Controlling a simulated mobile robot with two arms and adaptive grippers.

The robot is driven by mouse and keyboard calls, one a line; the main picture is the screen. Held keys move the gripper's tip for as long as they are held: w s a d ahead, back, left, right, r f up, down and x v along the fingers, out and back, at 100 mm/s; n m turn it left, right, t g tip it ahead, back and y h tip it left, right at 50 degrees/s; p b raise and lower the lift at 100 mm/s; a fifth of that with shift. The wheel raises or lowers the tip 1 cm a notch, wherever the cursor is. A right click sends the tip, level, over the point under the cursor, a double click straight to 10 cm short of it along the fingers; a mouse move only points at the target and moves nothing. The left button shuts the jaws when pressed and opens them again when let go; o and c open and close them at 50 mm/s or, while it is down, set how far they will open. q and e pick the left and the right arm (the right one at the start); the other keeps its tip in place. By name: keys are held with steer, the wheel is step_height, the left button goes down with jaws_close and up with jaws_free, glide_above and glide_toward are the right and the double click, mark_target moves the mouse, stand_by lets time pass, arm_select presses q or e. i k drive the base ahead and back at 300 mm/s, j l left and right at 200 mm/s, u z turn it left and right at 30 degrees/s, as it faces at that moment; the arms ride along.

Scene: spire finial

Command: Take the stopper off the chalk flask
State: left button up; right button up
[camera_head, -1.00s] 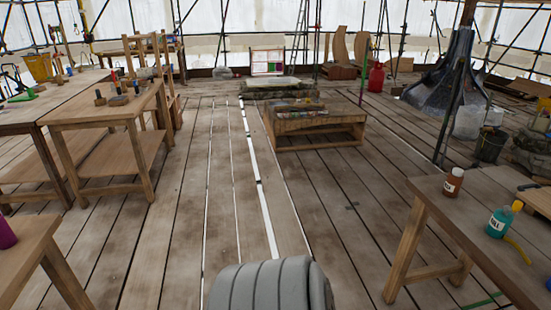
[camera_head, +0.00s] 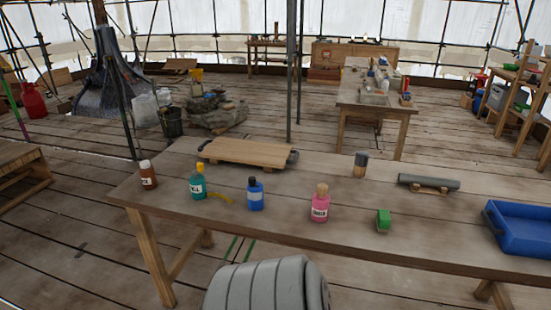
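Several small bottles stand upright on the long wooden table (camera_head: 290,220) in front of me. A pink bottle (camera_head: 320,209) has a tan cork-like stopper (camera_head: 322,188) in its top and a white label. A teal bottle (camera_head: 197,186) has a yellow cap and a white label. The labels are too small to read surely, so I cannot tell which is the chalk flask. Neither of my grippers is in view.
A second table (camera_head: 372,104) stands behind.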

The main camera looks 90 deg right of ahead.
mark_target(319, 208)
steer(key=z, duration=3.1)
steer(key=i+l+u, duration=0.15)
steer(key=l+u, duration=0.15)
steer(key=l, duration=0.1)
